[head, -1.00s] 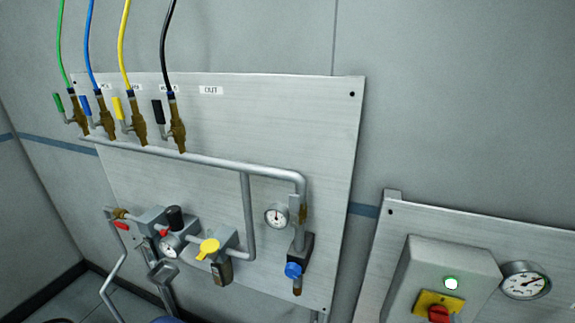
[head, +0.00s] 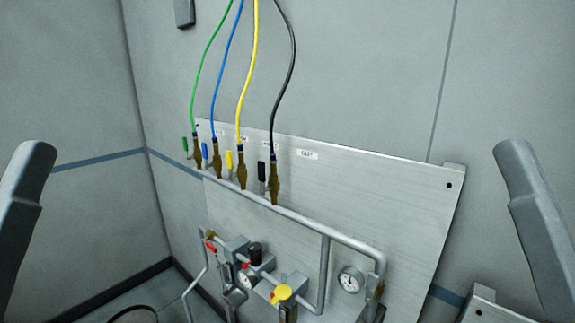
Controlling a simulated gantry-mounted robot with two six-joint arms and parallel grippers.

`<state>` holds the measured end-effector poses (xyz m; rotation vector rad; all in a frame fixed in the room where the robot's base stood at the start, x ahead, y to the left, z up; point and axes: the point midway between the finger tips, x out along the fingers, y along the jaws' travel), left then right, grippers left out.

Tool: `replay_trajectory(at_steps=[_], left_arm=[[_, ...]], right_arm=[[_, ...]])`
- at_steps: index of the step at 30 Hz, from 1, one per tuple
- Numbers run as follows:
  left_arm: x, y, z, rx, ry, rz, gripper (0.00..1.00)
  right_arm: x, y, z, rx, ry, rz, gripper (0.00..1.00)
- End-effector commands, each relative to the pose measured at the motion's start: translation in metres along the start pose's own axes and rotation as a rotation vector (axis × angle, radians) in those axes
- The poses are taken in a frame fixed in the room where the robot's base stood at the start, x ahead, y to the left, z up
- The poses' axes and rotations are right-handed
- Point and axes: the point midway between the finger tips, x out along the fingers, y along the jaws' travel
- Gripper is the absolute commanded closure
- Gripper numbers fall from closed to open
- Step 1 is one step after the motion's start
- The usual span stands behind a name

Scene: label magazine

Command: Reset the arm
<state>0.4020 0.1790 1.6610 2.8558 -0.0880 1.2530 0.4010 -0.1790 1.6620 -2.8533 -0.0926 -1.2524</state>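Two grey links of my arms show in the head view, my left arm (head: 22,215) at the left edge and my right arm (head: 540,225) at the right edge. Both run down out of the picture. Neither gripper is in view, so I cannot see their fingers or anything they might hold. Both links stand in front of the wall, apart from each other, on either side of the pipe panel.
A metal panel (head: 400,190) carries a pipe manifold (head: 330,234), several valves with coloured hoses, a gauge (head: 350,280) and a yellow knob (head: 281,293). A second panel (head: 490,306) shows at lower right.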

Motion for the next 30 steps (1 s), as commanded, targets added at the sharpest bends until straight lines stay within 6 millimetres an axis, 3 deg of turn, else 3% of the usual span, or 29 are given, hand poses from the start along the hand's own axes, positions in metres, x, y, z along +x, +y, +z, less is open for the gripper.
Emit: replay_trajectory(at_steps=[1,6,12,20,30], left_arm=[[0.034,0.0,-0.031,0.0,0.0,0.0,0.41],[0.092,0.0,-0.084,0.0,0.0,0.0,0.41],[0.124,-0.001,-0.114,0.0,0.0,0.0,0.41],[0.118,0.0,-0.108,0.0,-0.001,0.0,0.41],[0.045,0.0,-0.041,0.0,-0.002,0.0,0.41]], right_arm=[[0.034,0.0,-0.031,-0.001,0.0,0.0,0.19],[0.092,0.001,-0.084,-0.002,-0.001,0.001,0.19],[0.124,0.001,-0.113,-0.003,-0.001,0.001,0.19],[0.118,0.001,-0.108,-0.003,-0.001,0.002,0.19],[0.045,0.001,-0.041,-0.003,-0.001,0.002,0.19]])
